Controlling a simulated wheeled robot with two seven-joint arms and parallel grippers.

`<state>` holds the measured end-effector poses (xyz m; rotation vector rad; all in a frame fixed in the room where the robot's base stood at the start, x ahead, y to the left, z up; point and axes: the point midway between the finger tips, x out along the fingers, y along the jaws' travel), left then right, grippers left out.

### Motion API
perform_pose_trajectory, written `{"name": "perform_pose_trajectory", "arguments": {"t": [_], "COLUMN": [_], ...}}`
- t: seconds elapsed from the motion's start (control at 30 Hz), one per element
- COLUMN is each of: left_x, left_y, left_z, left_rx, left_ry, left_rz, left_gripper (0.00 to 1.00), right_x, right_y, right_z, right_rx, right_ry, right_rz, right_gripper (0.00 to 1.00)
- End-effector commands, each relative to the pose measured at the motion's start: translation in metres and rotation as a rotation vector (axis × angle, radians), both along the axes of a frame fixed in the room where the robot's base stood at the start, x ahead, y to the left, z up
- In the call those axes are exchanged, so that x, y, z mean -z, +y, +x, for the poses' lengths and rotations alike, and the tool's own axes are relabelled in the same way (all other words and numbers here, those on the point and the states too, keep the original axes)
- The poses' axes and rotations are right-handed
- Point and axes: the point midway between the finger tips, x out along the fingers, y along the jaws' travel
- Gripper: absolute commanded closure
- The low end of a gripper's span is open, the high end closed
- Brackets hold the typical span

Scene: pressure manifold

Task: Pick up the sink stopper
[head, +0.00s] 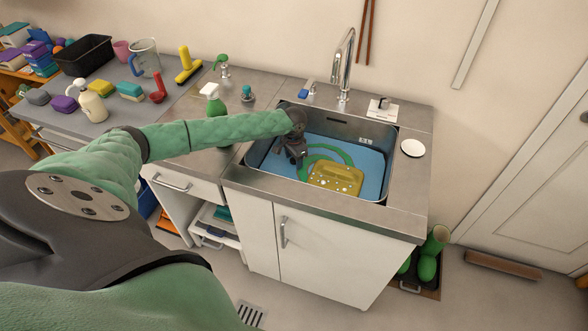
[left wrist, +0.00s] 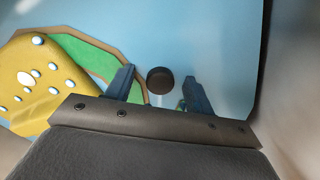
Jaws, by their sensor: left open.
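The sink stopper (left wrist: 160,80) is a dark round disc. In the left wrist view it shows between and just beyond the fingertips, over the pale blue sink bottom. My left gripper (head: 299,168) reaches down into the steel sink (head: 262,170) in the head view. Its fingers also show in the left wrist view (left wrist: 159,92), open, one on each side of the stopper. I cannot tell how far above the stopper they are. In the head view the stopper is hidden by my gripper. My right gripper is out of view.
A yellow block with pale spots (head: 336,179) and a green curved band (head: 335,153) lie in the sink beside my gripper. A tall faucet (head: 343,65) stands behind. A green spray bottle (head: 213,103) and a white disc (head: 413,148) are on the counter.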

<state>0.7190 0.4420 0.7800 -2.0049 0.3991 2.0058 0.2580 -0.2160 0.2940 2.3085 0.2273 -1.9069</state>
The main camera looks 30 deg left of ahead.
Motion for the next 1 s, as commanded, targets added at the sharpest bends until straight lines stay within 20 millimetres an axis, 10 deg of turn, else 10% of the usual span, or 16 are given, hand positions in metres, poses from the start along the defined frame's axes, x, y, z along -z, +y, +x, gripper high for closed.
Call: {"name": "perform_pose_trajectory", "arguments": {"t": [0.4,0.67,1.0], "left_x": [0.0043,0.0044,0.0018], "left_y": [0.0001,0.0001,0.0004], "left_z": [0.0002,0.0001,0.0004], "left_rx": [0.0,0.0,0.0], "left_ry": [0.0,0.0,0.0], "left_rz": [0.0,0.0,0.0], "left_gripper": [0.47,0.95,0.95], "right_x": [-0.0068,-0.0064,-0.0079], "right_y": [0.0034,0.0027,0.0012], "right_z": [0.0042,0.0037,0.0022], "right_rx": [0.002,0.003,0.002], "right_ry": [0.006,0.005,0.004], "right_rz": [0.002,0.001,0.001], "right_gripper": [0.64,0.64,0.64]}}
